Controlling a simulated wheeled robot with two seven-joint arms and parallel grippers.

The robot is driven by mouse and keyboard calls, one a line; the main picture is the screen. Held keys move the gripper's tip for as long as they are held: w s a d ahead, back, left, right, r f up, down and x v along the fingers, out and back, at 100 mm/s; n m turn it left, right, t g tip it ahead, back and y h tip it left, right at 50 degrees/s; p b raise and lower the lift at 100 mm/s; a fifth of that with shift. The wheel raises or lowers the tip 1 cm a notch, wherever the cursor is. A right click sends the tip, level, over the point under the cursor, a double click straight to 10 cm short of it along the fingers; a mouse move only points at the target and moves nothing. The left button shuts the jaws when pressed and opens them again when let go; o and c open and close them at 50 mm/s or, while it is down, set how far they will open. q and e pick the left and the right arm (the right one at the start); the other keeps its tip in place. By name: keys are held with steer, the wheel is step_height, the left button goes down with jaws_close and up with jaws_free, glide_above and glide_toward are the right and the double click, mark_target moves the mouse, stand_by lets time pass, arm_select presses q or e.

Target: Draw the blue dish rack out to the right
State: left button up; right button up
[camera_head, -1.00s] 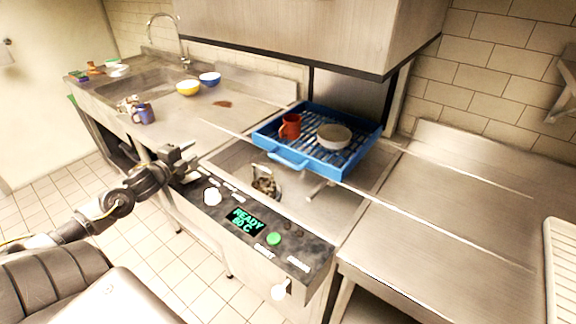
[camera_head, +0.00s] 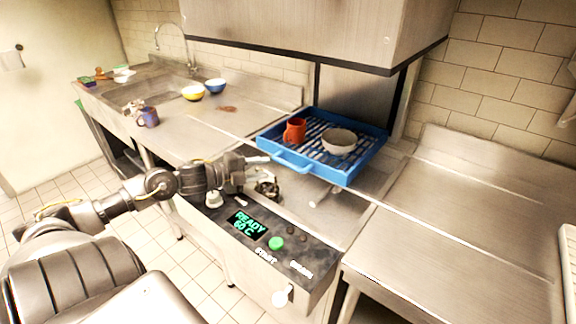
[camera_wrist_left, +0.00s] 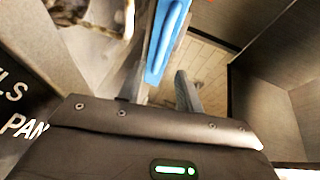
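The blue dish rack (camera_head: 343,176) sits in the machine bay under the raised hood, with its handle on the near-left side. It holds a red mug (camera_head: 294,131) and a pale bowl (camera_head: 339,141). My left gripper (camera_head: 258,163) is just left of the handle (camera_head: 292,165), seemingly a short gap from it. In the left wrist view the gripper's two fingers (camera_wrist_left: 158,88) are spread with nothing between them. A blue bar of the rack (camera_wrist_left: 165,42) runs ahead of them. My right gripper is not in view.
The control panel (camera_head: 262,240) with a "READY 60 C" display lies below my left arm. The hood (camera_head: 310,35) hangs above the rack. A bare steel counter (camera_head: 450,220) lies to the right. Yellow (camera_head: 193,93) and blue (camera_head: 215,86) bowls and a blue mug (camera_head: 149,117) stand left.

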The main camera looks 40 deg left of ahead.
mark_target(285, 165)
arm_select(q)
steer(key=x, duration=0.7)
steer(key=shift+w+p, duration=0.35)
steer(key=shift+p, duration=0.05)
steer(key=shift+x, duration=0.85)
steer(key=shift+d, duration=0.1)
steer(key=shift+c, duration=0.4)
jaws_close()
